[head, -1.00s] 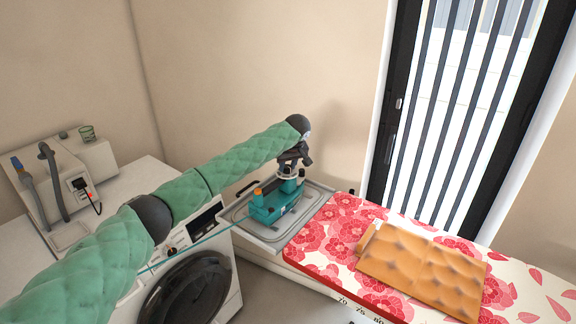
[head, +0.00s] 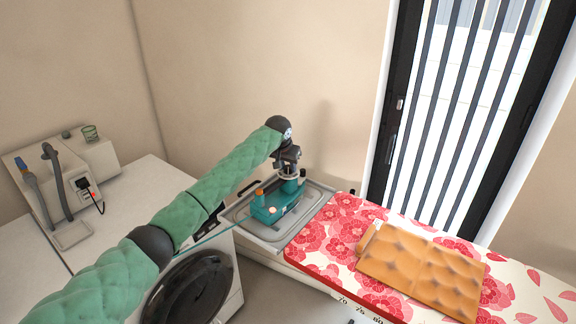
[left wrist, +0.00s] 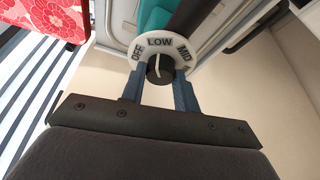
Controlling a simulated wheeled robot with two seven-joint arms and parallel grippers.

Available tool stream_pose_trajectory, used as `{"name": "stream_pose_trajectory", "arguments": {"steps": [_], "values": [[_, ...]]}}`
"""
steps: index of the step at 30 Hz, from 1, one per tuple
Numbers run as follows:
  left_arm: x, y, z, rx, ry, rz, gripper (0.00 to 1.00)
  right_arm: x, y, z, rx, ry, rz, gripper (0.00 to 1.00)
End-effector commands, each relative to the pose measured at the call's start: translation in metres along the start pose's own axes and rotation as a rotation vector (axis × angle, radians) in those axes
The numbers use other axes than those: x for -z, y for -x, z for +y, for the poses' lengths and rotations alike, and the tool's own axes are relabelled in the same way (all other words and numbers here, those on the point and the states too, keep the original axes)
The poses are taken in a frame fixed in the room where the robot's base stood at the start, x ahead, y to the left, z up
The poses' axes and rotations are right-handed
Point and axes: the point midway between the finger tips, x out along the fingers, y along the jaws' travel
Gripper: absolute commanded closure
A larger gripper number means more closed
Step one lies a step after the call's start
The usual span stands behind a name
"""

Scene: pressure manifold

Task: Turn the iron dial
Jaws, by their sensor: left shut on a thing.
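The teal iron (head: 264,212) stands on the metal rest at the left end of the ironing board. Its dial shows in the left wrist view as a dark round knob (left wrist: 160,70) with a white pointer line, in front of a white ring (left wrist: 137,54) marked OFF, LOW and MID, with a further mark partly hidden. The pointer is near LOW. My left gripper (head: 289,171) reaches down over the iron. In the left wrist view its two blue-grey fingers (left wrist: 159,82) are shut on the knob, one on each side. My right gripper is not in view.
The ironing board has a red floral cover (head: 318,248) with a folded orange cloth (head: 420,268) on it. A washing machine (head: 190,290) stands left under a white counter (head: 135,190). A beige device with hoses (head: 60,172) sits on that counter. A window with vertical blinds is behind.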

Motion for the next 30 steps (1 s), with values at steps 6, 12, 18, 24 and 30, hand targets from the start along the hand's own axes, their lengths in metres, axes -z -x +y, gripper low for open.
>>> {"name": "stream_pose_trajectory", "arguments": {"steps": [6,12,18,24,30], "values": [[0.001,0.001,0.000,-0.032,-0.074,0.001,0.92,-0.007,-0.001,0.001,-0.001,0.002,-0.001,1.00],[0.001,0.000,-0.001,-0.043,-0.104,0.001,0.92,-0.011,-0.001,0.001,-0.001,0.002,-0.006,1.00],[0.000,0.000,-0.001,-0.045,-0.108,0.001,0.92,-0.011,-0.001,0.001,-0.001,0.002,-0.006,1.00],[0.000,0.000,-0.001,-0.044,-0.108,0.000,0.92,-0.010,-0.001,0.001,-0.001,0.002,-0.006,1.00],[0.000,0.000,-0.001,-0.044,-0.107,0.000,0.48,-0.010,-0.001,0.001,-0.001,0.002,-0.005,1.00]]}}
